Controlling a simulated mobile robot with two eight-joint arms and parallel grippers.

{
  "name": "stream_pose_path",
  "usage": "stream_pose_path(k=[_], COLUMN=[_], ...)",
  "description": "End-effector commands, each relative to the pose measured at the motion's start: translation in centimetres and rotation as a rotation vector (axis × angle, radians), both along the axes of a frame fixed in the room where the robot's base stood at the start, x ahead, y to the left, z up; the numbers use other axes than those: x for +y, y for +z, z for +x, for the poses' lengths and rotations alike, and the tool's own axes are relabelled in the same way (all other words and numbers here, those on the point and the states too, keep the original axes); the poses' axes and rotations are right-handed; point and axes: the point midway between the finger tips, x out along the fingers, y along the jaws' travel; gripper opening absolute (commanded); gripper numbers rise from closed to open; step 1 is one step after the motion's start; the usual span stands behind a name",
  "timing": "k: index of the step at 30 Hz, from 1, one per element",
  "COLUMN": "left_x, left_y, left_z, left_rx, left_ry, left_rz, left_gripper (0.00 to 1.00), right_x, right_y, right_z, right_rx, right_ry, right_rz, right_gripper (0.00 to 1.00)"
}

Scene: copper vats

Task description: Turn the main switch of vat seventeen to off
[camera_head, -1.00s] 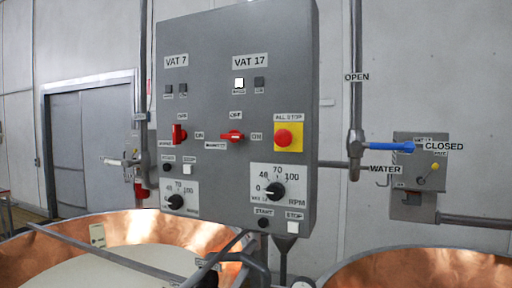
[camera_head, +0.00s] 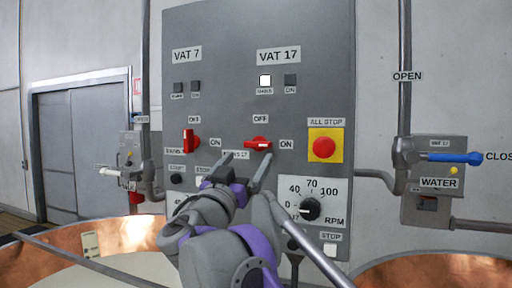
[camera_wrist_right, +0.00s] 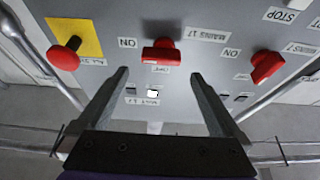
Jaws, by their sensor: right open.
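The red main switch of vat seventeen (camera_head: 258,144) is on the grey panel (camera_head: 225,100) under the VAT 17 plate. Its handle lies level, its pale mark on the ON side; OFF is printed above it. My right gripper (camera_head: 246,170) is open in front of the panel, just below the switch in the head view. In the right wrist view, which is upside down, the switch (camera_wrist_right: 161,52) lies beyond the fingertips, centred between the fingers of the gripper (camera_wrist_right: 160,74). No contact is visible. My left gripper is not in view.
Vat 7's red switch (camera_head: 188,141) stands upright to the left. The red all-stop button (camera_head: 324,148) is close on the right, the RPM dial (camera_head: 310,209) below. A blue-handled water valve (camera_head: 455,158) is further right. Copper vats (camera_head: 425,270) stand below.

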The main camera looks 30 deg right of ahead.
Motion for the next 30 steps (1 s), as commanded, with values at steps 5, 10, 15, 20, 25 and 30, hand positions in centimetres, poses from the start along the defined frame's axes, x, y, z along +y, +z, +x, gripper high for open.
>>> stream_pose_path(k=[5, 10, 15, 20, 25, 30], left_x=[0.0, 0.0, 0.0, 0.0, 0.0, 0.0], left_y=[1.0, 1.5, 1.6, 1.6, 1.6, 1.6], left_z=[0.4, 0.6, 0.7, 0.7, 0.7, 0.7], left_rx=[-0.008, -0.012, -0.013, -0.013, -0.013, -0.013], left_ry=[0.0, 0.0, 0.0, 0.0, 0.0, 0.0], left_rz=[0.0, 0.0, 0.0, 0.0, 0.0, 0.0], left_gripper=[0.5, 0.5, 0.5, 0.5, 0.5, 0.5], right_x=[-2.6, -4.1, -4.8, -4.8, -4.8, -4.8], right_y=[1.6, 2.4, 2.6, 2.6, 2.6, 2.6], right_z=[2.1, 3.4, 4.0, 4.0, 4.0, 4.0], right_rx=[0.0, 0.0, 0.001, 0.002, 0.002, 0.002], right_ry=[-0.005, -0.002, -0.001, 0.0, 0.0, -0.001], right_rz=[0.0, 0.0, 0.0, 0.001, 0.001, 0.001], right_gripper=[1.0, 1.0, 1.0, 1.0, 0.87, 0.57])
